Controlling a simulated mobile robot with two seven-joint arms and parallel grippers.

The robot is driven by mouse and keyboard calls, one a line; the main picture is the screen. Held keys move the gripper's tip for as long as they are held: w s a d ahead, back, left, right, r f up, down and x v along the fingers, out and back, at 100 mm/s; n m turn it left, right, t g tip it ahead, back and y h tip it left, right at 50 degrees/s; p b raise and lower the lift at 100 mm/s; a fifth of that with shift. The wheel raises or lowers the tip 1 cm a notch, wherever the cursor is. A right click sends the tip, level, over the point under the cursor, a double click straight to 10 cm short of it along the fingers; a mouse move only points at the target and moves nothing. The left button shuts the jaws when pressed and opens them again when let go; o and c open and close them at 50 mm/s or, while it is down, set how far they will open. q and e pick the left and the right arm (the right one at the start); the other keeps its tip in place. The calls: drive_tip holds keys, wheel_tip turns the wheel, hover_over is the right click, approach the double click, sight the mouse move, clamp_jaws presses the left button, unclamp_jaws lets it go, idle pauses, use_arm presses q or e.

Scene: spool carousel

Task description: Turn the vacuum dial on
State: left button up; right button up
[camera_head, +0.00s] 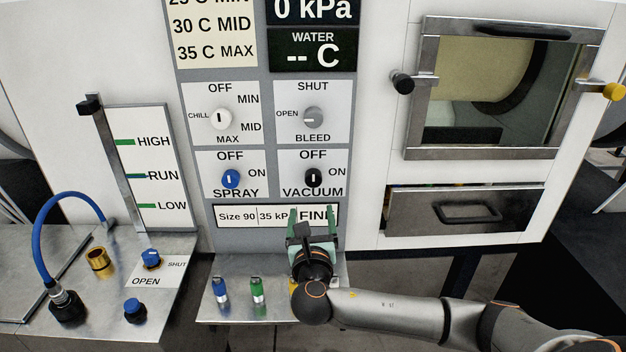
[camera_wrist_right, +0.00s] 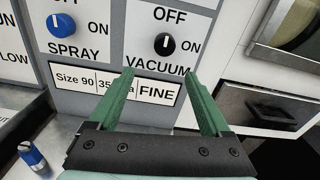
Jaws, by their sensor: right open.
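The vacuum dial (camera_head: 313,178) is a black knob with a white pointer mark on the grey panel, labelled OFF above, ON to the right and VACUUM below. Its mark points up to OFF. It also shows in the right wrist view (camera_wrist_right: 165,43), above and ahead of the fingers. My right gripper (camera_head: 312,213) is open and empty, just below the dial in front of the "FINE" label strip. Its green fingers (camera_wrist_right: 160,85) point toward the panel, apart from the dial. My left gripper is not in view.
The blue spray dial (camera_head: 230,179) sits left of the vacuum dial, and the grey bleed dial (camera_head: 313,117) above it. Blue (camera_head: 220,291) and green (camera_head: 257,290) small items stand on the metal shelf below. A drawer (camera_head: 462,212) is at the right.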

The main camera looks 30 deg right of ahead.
sight(314, 181)
drive_tip(key=x, duration=0.4)
drive_tip(key=r+x, duration=0.1)
drive_tip(key=x, duration=0.3)
drive_tip(key=p+x, duration=0.1)
drive_tip(key=x, duration=0.3)
drive_tip(key=shift+w+d+r, duration=0.15)
drive_tip(key=shift+d+r, duration=0.05)
drive_tip(key=shift+d, duration=0.25)
clamp_jaws()
